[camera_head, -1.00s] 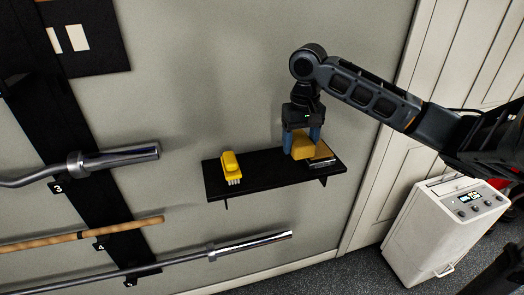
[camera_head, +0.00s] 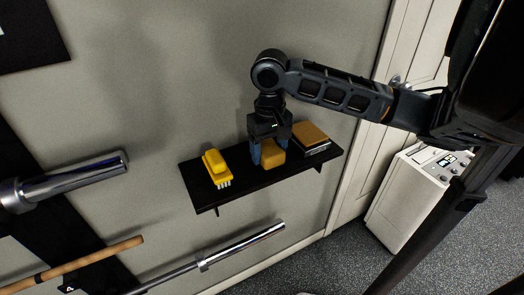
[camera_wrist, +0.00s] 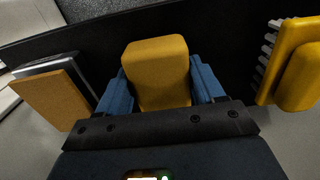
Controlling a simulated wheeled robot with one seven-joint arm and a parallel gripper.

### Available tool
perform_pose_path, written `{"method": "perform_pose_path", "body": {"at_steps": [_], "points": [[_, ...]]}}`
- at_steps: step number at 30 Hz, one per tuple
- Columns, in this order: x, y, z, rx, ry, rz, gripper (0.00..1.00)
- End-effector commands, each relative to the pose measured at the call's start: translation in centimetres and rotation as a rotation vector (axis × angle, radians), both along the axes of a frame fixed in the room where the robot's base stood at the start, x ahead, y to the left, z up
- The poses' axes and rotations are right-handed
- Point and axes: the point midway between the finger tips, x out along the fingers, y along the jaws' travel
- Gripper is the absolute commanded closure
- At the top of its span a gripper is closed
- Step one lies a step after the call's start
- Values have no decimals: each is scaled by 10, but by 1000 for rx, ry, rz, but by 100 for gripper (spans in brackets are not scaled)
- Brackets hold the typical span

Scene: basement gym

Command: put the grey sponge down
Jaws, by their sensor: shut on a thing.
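My gripper (camera_head: 269,147) is shut on a mustard-yellow, sponge-like block (camera_head: 271,157), with one blue finger on each side of it. The block looks mustard rather than grey, and I see no plainly grey sponge. It is at the middle of the black wall shelf (camera_head: 205,197), low over the shelf top or touching it; I cannot tell which. In the wrist view the block (camera_wrist: 158,70) sits upright between the fingers, with the dark shelf behind it.
A yellow brush (camera_head: 216,167) with white bristles lies on the shelf to the left. A flat brown-topped item (camera_head: 310,135) with a grey and black edge lies to the right. A white appliance (camera_head: 405,195) stands on the floor at right.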

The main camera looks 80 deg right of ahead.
Motion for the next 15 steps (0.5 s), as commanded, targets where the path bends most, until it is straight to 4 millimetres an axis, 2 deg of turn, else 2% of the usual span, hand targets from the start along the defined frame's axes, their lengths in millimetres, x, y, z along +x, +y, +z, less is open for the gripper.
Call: {"method": "perform_pose_path", "body": {"at_steps": [12,13,15], "points": [[0,0,-4,1,-1,0,57],[0,0,-3,0,0,1,30],[0,0,-3,0,0,1,23]]}}
